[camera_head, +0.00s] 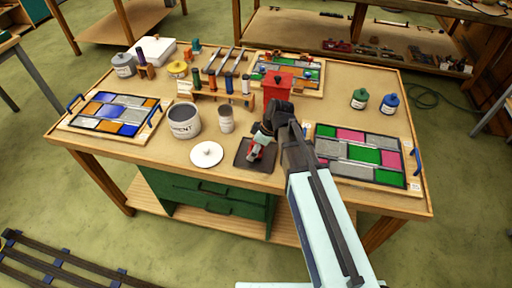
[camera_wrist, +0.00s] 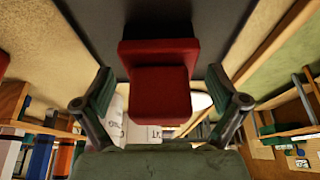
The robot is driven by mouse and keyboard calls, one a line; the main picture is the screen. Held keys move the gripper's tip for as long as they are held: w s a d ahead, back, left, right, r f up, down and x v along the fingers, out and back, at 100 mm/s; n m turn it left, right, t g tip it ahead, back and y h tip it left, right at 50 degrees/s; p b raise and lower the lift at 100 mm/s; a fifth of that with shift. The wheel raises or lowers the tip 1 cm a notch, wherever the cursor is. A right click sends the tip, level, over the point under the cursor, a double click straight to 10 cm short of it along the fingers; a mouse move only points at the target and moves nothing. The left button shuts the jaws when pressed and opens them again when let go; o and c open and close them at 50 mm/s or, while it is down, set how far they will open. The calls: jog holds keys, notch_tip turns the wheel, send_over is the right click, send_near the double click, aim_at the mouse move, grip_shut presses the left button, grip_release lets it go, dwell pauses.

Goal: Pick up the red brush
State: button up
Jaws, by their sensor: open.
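A small red object, which I take to be the red brush (camera_head: 253,154), is at the dark square tray (camera_head: 269,165) near the front middle of the table. My gripper (camera_head: 262,138) is right over it and partly hides it. In the wrist view the red brush (camera_wrist: 160,85) shows as a red block between my two open fingers (camera_wrist: 162,112), with a gap on each side. The dark tray surface (camera_wrist: 100,15) shows behind it. I cannot make out any bristles.
A cement bucket (camera_head: 185,122), a smaller can (camera_head: 226,121) and a white round lid (camera_head: 206,154) stand left of the tray. A leaded panel (camera_head: 362,155) lies to the right, another (camera_head: 108,112) at far left. A red box (camera_head: 280,80) and tool rack (camera_head: 212,97) are behind.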

jog(key=shift+a+f, duration=0.1)
jog(key=shift+f, duration=0.2)
jog(key=c, duration=1.3)
jog(key=shift+c, duration=0.2)
jog(key=shift+r, duration=0.15)
notch_tip(320, 180, up, 20)
jog(key=b, duration=0.4)
jog(key=shift+b, duration=0.4)
jog(key=shift+o, duration=1.1)
